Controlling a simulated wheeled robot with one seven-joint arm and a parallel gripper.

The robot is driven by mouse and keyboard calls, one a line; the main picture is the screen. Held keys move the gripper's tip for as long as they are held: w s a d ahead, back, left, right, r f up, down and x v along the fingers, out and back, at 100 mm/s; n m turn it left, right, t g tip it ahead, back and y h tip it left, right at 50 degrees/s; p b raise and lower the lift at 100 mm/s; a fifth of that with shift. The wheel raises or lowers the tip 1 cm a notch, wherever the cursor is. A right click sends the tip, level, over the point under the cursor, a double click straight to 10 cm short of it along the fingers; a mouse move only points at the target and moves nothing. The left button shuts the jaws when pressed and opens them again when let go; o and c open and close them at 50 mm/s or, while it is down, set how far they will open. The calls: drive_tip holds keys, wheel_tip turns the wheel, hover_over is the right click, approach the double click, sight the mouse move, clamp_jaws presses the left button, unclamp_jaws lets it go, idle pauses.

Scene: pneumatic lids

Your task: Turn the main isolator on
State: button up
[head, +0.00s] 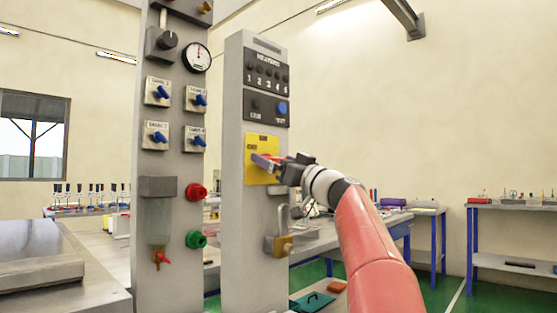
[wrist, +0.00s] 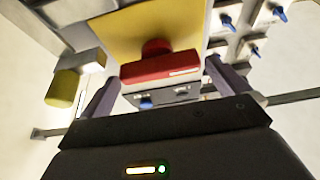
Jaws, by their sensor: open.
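The main isolator is a yellow plate (head: 257,144) with a red handle, on the front of the right grey column. The wrist view shows the plate (wrist: 135,32) and the red handle (wrist: 158,67) close up, the bar lying across the picture. My gripper (head: 270,163) is at the plate and hides most of the handle in the head view. In the wrist view my gripper's two fingers stand apart, one at each end of the handle. I cannot tell whether either finger touches it. The handle's on and off marks cannot be read.
Below the plate, a brass padlock (head: 284,245) hangs on a grey hasp. Above it is a heaters panel (head: 266,75) and a panel with a blue button (head: 282,108). The left column (head: 172,105) carries blue valves, a gauge and red and green knobs. Benches stand behind.

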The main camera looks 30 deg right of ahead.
drive_tip(key=shift+c, duration=0.4)
drive_tip(key=c, duration=0.7)
drive_tip(key=shift+f+m+h+b, duration=0.1)
drive_tip(key=shift+m+h+b, duration=0.3)
drive_tip(key=shift+m, duration=0.5)
drive_tip(key=shift+m+t+h+b, duration=0.35)
drive_tip(key=shift+m+h, duration=0.35)
drive_tip(key=shift+m, duration=0.7)
drive_tip(key=o, duration=0.8)
drive_tip(key=b+v, duration=0.4)
drive_tip(key=v, duration=0.3)
drive_tip(key=shift+s+b, duration=0.3)
drive_tip(key=shift+s, duration=0.1)
